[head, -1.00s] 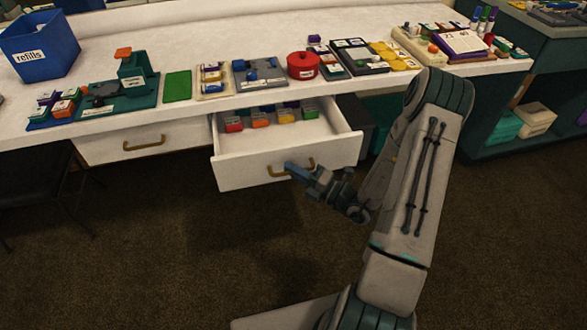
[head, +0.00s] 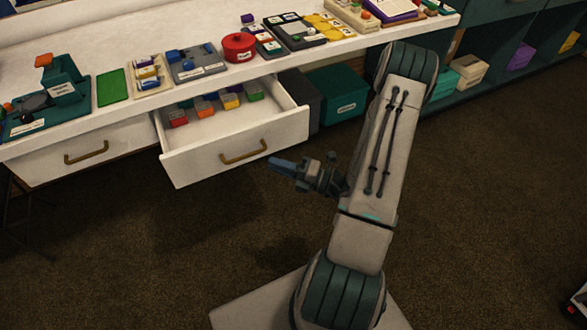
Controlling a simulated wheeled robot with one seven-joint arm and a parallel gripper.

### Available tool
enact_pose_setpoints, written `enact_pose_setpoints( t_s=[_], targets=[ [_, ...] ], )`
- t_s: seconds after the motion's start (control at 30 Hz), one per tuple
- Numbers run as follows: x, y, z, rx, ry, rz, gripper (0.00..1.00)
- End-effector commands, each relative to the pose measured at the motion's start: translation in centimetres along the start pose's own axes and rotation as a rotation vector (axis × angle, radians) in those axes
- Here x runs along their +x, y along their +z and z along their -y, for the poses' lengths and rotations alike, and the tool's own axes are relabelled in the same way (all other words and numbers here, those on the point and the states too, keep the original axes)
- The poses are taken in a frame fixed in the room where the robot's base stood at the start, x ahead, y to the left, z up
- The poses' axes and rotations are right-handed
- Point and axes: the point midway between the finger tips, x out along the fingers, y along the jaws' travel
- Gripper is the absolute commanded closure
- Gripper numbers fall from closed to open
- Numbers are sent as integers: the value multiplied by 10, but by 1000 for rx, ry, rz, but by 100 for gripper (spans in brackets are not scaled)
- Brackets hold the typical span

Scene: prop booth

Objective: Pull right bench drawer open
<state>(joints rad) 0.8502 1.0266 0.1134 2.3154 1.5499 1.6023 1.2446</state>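The right bench drawer (head: 200,163) is white and stands pulled out from under the bench top. Its brass handle (head: 243,152) is on the front face. Several small coloured blocks (head: 205,107) sit inside near the back. My gripper (head: 272,162) is just to the right of the handle, its blue-grey fingertips pointing left. It looks apart from the handle and holds nothing that I can see. The fingers overlap in this view, so their gap cannot be made out.
The left drawer (head: 120,150) is closed. The white bench top (head: 130,115) carries a green mat (head: 112,88), a red round tin (head: 239,47) and several trays. A teal bin (head: 338,95) stands under the bench, right of the open drawer.

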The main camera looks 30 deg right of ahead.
Motion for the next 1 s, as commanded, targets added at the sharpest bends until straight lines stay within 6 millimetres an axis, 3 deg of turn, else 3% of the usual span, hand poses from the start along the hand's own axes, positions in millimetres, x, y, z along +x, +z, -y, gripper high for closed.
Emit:
enact_pose_setpoints(
  t_s=[0.13,0.33,0.87,1.0],
  targets=[
    [-27,1,0,0,-1,3,80],
    [-44,0,0,-1,0,1,80],
    [-46,0,0,0,0,0,80],
    [-41,-3,-10,-35,-5,-42,80]
  ],
)
